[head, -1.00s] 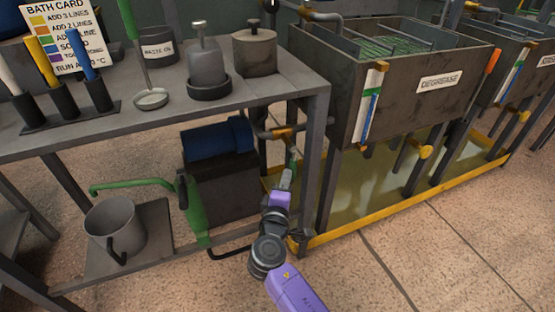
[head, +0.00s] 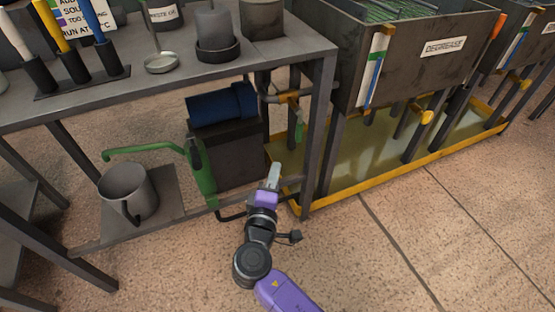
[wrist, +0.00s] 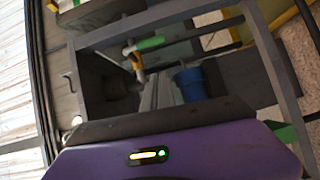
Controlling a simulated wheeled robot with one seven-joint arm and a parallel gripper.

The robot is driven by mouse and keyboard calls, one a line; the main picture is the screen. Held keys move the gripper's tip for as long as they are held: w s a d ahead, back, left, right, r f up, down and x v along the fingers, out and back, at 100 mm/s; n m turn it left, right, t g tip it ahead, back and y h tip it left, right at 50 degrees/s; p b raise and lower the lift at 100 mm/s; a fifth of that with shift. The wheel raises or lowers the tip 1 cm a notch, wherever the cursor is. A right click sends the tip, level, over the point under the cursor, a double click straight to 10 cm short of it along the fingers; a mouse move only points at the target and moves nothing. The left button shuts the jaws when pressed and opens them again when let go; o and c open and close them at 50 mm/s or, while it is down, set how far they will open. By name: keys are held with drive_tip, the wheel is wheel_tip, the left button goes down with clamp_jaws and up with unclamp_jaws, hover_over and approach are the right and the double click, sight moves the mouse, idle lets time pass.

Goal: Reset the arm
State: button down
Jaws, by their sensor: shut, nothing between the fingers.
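In the wrist view the closed grey fingers (wrist: 163,90) show beyond my purple wrist housing. A drain pipe with an orange fitting and a green handle (head: 299,131) is above and right of my fingertips, apart from them in the picture. The green handle also shows in the wrist view (wrist: 150,43).
The grey bench (head: 200,85) holds pots and colored tools. A green pump (head: 200,170), a blue motor (head: 221,104) and a grey mug (head: 127,188) are below. The degrease tank (head: 405,75) stands right, over a yellow-edged tray (head: 390,185). Floor in front is clear.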

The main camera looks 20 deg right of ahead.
drive_tip(key=shift+s+a, duration=0.2)
drive_tip(key=shift+s, duration=0.1)
idle(0.4)
